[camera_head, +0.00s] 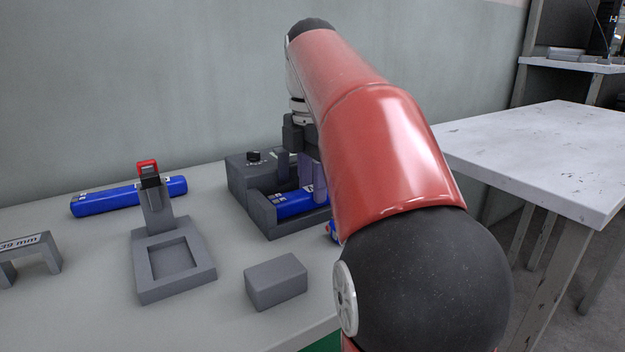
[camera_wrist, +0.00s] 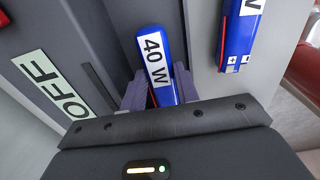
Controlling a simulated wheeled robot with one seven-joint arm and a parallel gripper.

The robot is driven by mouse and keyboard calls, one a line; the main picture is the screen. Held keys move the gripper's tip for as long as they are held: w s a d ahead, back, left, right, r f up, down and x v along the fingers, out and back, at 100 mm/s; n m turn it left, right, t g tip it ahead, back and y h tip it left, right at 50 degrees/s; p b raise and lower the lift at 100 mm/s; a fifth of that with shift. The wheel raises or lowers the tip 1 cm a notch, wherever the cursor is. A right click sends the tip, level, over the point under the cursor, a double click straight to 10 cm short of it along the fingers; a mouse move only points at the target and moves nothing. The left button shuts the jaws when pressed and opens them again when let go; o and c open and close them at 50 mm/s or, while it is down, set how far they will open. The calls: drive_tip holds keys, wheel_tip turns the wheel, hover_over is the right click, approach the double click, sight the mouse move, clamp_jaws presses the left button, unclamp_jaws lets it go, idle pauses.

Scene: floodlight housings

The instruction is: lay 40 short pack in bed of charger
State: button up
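The charger (camera_head: 252,205) is a dark grey box with a knob, standing at the back of the table near the wall. A blue pack (camera_head: 291,206) lies low in its trough-like bed, its right part hidden behind my arm. In the wrist view this pack (camera_wrist: 165,93) carries a white "40 W" label. My gripper (camera_head: 305,180) points down over the charger. In the wrist view the fingers of my gripper (camera_wrist: 160,92) stand against both sides of the pack, with no clear gap. Whether the pack rests fully on the bed floor is hidden.
A long blue pack (camera_head: 125,197) lies at the back left. Another blue pack (camera_wrist: 240,32) is beside the charger. A grey latch fixture (camera_head: 172,262), a grey block (camera_head: 275,282) and a "39 mm" gauge (camera_head: 28,254) stand in front. A white side table (camera_head: 550,150) is right.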

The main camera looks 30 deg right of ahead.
drive_tip(key=o, duration=0.5)
drive_tip(key=shift+o, duration=0.2)
wheel_tip(320, 180, up, 8)
drive_tip(key=p, duration=0.3)
drive_tip(key=shift+f, duration=0.1)
